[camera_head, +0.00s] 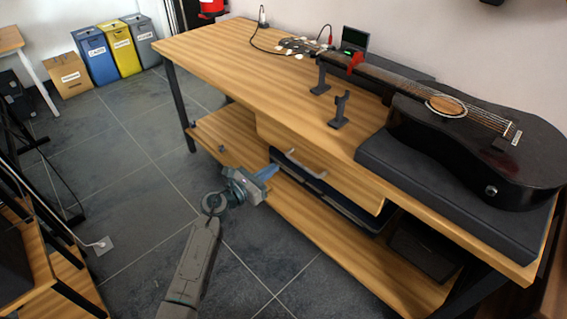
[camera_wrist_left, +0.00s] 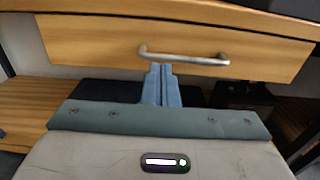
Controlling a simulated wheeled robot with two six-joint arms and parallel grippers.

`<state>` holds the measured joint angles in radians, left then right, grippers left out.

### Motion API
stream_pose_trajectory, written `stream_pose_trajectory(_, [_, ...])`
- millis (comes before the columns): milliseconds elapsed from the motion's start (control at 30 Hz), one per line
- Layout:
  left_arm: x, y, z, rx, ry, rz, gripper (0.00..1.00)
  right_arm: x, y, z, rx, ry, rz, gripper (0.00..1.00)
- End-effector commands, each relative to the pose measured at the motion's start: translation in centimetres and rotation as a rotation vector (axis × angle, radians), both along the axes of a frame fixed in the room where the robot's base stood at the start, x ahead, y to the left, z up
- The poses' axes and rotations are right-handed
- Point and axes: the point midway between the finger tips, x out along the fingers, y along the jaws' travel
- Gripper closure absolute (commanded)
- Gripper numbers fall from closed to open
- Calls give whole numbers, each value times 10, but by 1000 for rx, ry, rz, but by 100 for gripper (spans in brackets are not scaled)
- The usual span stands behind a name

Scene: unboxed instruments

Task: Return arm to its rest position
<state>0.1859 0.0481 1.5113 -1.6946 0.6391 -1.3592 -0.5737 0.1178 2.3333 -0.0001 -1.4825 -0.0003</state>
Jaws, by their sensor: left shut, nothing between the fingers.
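My left gripper (camera_head: 268,172) is in front of the wooden bench, beside the drawer with a metal handle (camera_head: 306,165). Its blue fingers are shut together with nothing between them. In the left wrist view the shut fingers (camera_wrist_left: 161,84) point toward the drawer front (camera_wrist_left: 90,42), with their tips just below the left part of the handle (camera_wrist_left: 184,57). Whether the fingertips touch the drawer cannot be told. The drawer looks partly pulled out from the bench. My left arm (camera_head: 200,255) reaches up from the bottom of the head view. My right gripper is not in view.
A black guitar (camera_head: 475,145) lies on the bench top (camera_head: 225,48), its body on a dark pad (camera_head: 400,175). Black stands (camera_head: 340,110) stand near its neck. A lower shelf (camera_head: 345,250) runs under the drawer. Floor (camera_head: 130,190) is open left of the bench, with bins (camera_head: 95,52) beyond.

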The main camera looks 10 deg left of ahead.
Motion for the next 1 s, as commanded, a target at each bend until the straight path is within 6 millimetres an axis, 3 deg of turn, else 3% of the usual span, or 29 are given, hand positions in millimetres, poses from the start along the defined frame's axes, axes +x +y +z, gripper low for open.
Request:
stream_pose_trajectory(200, [-25, 18, -1, 1, 1, 0, 100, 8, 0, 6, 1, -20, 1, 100])
stream_pose_trajectory(533, [-32, 24, -3, -35, 22, 11, 100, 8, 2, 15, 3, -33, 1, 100])
stream_pose_trajectory(633, [-36, 32, -17, -177, 112, 60, 100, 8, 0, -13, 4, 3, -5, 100])
stream_pose_trajectory(767, [-52, 60, -62, -543, 338, 216, 100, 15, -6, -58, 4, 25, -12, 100])
stream_pose_trajectory(867, [-78, 90, -115, -890, 544, 403, 100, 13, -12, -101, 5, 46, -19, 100])
stream_pose_trajectory(1000, [-137, 127, -199, -1335, 781, 710, 100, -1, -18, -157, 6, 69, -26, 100])
